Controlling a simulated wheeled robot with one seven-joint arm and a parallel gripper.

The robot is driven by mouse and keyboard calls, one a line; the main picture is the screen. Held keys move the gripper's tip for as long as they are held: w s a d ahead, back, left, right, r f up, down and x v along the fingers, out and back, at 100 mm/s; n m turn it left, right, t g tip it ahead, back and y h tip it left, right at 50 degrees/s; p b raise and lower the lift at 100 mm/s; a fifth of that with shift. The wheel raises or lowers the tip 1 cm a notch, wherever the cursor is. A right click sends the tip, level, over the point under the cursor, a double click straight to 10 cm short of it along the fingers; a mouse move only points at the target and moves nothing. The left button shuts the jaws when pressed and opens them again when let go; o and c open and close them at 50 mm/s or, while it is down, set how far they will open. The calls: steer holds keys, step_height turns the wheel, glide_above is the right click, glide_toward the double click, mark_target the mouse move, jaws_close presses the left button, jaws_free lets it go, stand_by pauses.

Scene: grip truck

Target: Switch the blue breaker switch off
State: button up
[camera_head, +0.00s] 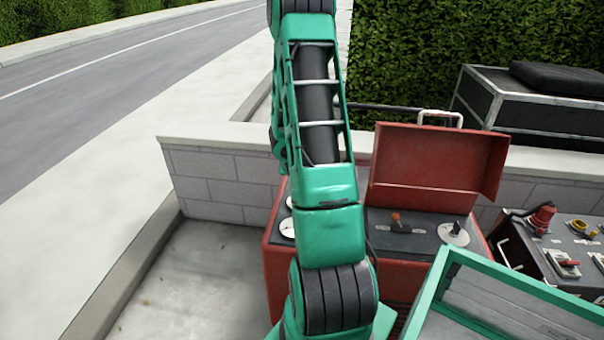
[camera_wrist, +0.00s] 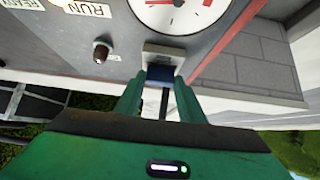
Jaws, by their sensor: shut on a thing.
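The blue breaker switch (camera_wrist: 160,73) shows in the wrist view, set in a pale mount (camera_wrist: 163,54) on a grey panel, just below a round dial. My gripper (camera_wrist: 159,85) is at the switch, with one green finger on each side, shut on it. The fingers partly cover the switch, so I cannot tell which position it is in. In the head view my own arm hides the gripper and the switch.
In the wrist view, a white dial (camera_wrist: 178,12) and a small dark knob (camera_wrist: 101,52) sit close by. The head view shows a red open-lidded box (camera_head: 425,240), a grey control box (camera_head: 562,245), a low block wall (camera_head: 220,180) and a black case (camera_head: 535,105).

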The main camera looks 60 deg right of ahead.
steer(key=shift+w+a+f+t+h, duration=0.1)
steer(key=shift+a+f+t+h, duration=0.4)
steer(key=shift+a+h, duration=0.25)
steer(key=shift+h, duration=0.25)
steer(key=o, duration=1.1)
steer(key=shift+c, duration=0.2)
steer(key=shift+d, duration=0.15)
steer(key=shift+s+r, duration=0.1)
steer(key=shift+s, duration=0.1)
